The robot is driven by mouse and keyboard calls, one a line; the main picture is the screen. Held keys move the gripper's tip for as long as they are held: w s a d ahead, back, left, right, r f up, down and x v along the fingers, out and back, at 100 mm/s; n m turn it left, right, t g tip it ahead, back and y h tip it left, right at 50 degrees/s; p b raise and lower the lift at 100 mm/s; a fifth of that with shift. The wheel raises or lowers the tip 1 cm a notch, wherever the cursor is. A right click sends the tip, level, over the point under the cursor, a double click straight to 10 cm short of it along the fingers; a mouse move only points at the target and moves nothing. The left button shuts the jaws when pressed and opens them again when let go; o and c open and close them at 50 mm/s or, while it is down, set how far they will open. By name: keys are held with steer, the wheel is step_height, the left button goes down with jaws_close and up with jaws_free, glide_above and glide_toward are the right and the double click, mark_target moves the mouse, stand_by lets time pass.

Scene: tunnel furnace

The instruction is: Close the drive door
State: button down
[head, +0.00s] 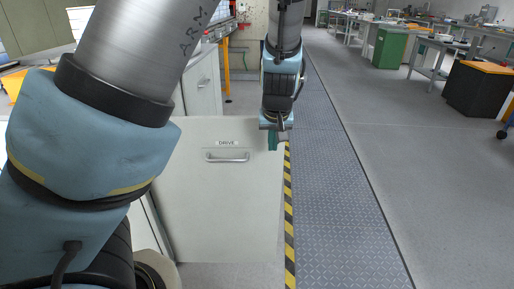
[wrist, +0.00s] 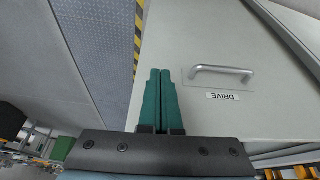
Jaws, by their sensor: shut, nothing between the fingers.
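The drive door (head: 218,205) is a pale grey panel with a DRIVE label (head: 227,143) and a metal bar handle (head: 227,156). In the head view it stands swung out from the cabinets on the left, its labelled face towards me. My gripper (head: 273,143) is at the door's upper right, free edge, fingers pointing down. In the wrist view the teal fingers (wrist: 160,75) are together and empty, beside the door (wrist: 230,110) and clear of the handle (wrist: 222,70). I cannot tell whether they touch the door. My arm hides part of the cabinets on the left.
A yellow-black striped line (head: 289,220) runs on the floor by the door's free edge. The metal walkway (head: 345,200) right of it is clear. Another cabinet (head: 203,85) stands behind the door. Workbenches, a green bin (head: 389,47) and a black box (head: 480,88) are far right.

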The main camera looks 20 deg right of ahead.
mark_target(270, 154)
steer(key=x, duration=0.3)
steer(key=w+b+x, duration=0.1)
steer(key=x, duration=0.3)
steer(key=w+r+x, duration=0.1)
steer(key=x, duration=0.2)
steer(key=shift+w+d+f, duration=0.2)
steer(key=shift+d+f, duration=0.2)
steer(key=shift+w+d, duration=0.25)
steer(key=shift+w, duration=0.35)
